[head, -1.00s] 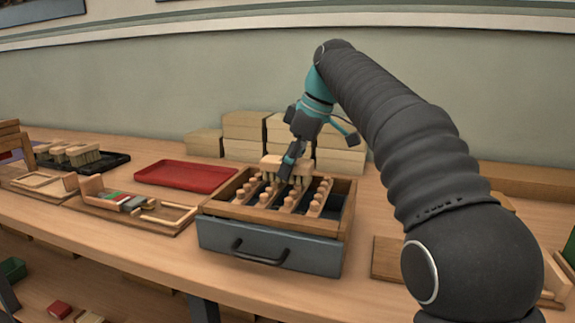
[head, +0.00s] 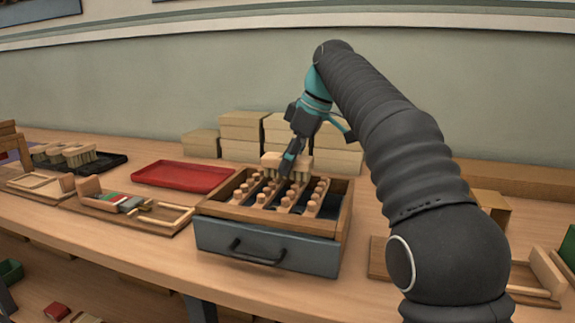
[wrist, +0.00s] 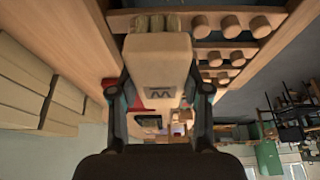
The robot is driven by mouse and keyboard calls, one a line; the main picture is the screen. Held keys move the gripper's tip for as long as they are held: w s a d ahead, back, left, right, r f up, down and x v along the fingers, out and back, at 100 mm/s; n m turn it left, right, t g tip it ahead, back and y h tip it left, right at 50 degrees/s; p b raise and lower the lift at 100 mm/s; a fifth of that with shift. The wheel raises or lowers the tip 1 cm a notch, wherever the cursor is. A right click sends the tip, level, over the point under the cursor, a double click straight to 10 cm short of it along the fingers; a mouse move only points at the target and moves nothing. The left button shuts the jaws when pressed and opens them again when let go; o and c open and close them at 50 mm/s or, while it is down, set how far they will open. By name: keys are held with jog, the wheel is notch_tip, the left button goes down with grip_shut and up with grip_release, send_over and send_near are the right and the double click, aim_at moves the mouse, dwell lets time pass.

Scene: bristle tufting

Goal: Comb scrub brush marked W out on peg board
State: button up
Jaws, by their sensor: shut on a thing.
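The scrub brush (wrist: 158,55) is a pale wooden block with a dark W on its face and pale bristle tufts at one end, seen in the wrist view. My gripper (wrist: 160,92) is shut on it, one finger on each side. In the head view the brush (head: 275,160) is at the back of the peg board (head: 322,200), partly behind my gripper (head: 288,170). The peg board has rows of rounded wooden pegs in a wooden frame over a blue-grey drawer. The bristles are close to the pegs; whether they touch, I cannot tell.
A red tray (head: 183,176) lies left of the board. Further left are a wooden holder with coloured blocks (head: 128,203) and a black tray (head: 108,163) with more brushes. Stacked pale boxes (head: 240,133) stand behind the board against the wall.

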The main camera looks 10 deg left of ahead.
jog(key=s+r, duration=0.7)
jog(key=shift+s+a+r, duration=0.15)
jog(key=shift+s+r, duration=0.2)
jog(key=shift+s, duration=0.05)
jog(key=shift+s+f+b, duration=0.1)
jog(key=shift+f+b, duration=0.45)
jog(key=shift+f, duration=2.75)
